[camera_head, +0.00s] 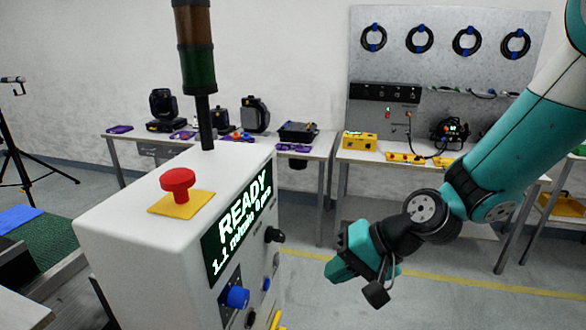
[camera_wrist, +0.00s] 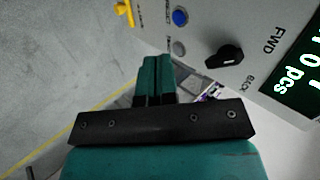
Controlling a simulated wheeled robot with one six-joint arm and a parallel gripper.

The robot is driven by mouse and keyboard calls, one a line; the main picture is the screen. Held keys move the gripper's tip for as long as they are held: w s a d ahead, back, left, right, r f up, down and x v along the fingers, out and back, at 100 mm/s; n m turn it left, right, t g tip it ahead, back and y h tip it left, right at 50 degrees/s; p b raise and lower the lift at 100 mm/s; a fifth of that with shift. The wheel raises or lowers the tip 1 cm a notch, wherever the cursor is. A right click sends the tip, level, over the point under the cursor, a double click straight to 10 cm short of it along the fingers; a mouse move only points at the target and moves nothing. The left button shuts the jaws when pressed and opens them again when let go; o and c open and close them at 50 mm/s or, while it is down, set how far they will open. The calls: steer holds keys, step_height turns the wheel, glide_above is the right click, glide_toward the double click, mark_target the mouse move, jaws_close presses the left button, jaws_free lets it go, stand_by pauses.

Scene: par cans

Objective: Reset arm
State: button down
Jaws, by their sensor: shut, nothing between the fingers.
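My teal gripper (camera_head: 345,266) hangs at the end of my arm on the right in the head view, to the right of a white control box and apart from it. In the wrist view my gripper's fingers (camera_wrist: 157,62) lie together, shut with nothing between them. The white control box (camera_head: 122,222) has a red mushroom button on a yellow plate (camera_head: 180,203) on top and a screen reading READY (camera_head: 240,222). In the wrist view its black FWD/BACK knob (camera_wrist: 225,56) and blue button (camera_wrist: 180,17) show close beyond the fingers.
A stack light (camera_head: 199,70) rises behind the box. Tables with stage lights (camera_head: 162,110) and a yellow box (camera_head: 359,141) stand along the back wall. Coiled cables (camera_head: 373,38) hang on a panel. A tripod (camera_head: 12,140) stands at left. The floor below my gripper is clear.

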steer(key=s+d+r+n+g+h+b, duration=0.1)
steer(key=s+r+n, duration=0.3)
steer(key=s, duration=0.4)
steer(key=s+d+r+n+g+h+b, duration=0.1)
steer(key=s+d+r+n+h, duration=0.2)
steer(key=s, duration=0.6)
steer(key=shift+s+d+r+n, duration=0.15)
steer(key=shift+d+r+n, duration=0.55)
steer(key=shift+n, duration=0.5)
